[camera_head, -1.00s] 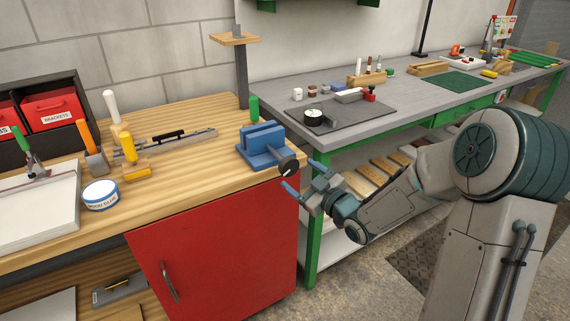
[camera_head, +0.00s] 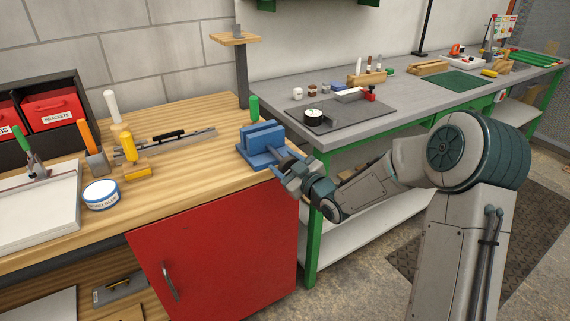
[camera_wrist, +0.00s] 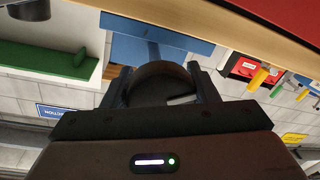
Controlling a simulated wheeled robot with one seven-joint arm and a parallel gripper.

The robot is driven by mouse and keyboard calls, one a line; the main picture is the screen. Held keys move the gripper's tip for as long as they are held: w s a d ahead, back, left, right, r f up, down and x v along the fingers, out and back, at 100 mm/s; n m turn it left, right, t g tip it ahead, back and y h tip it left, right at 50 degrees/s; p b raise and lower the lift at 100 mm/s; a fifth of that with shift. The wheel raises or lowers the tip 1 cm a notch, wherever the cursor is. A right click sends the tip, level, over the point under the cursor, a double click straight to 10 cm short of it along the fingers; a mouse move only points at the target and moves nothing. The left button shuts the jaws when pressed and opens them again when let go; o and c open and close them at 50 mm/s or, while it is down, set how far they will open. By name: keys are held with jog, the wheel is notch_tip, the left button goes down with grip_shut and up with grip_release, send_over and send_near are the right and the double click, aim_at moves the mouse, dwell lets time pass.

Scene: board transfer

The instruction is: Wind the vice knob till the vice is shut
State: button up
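The blue vice (camera_head: 262,146) stands at the right front corner of the wooden bench. Its two jaws show a gap between them in the head view. My gripper (camera_head: 284,177) is in front of the vice, at its screw end, and largely hides the knob in the head view. In the wrist view the dark round knob (camera_wrist: 160,78) sits between the two fingers of my gripper (camera_wrist: 163,88). The fingers lie close against its two sides, so the gripper appears shut on it. Part of the blue vice (camera_wrist: 172,45) shows beyond.
A green-capped item (camera_head: 254,107) and a post with a wooden top (camera_head: 236,41) stand behind the vice. The grey bench (camera_head: 300,78) with green legs stands to the right, beyond a narrow gap.

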dwell(0.3)
jog(key=m+b, duration=0.1)
jog(key=m, duration=0.2)
jog(key=shift+f+m, duration=0.1)
jog(key=shift+m, duration=0.3)
jog(key=m, duration=0.4)
jog(key=shift+m+t, duration=0.4)
jog(key=m, duration=0.5)
jog(key=shift+s+t, duration=0.1)
jog(key=shift+t, duration=0.2)
jog(key=m, duration=0.5)
jog(key=shift+t+h, duration=0.4)
jog(key=shift+m+p, duration=0.3)
jog(key=o, duration=1)
jog(key=shift+r, duration=0.2)
jog(key=shift+c, duration=0.2)
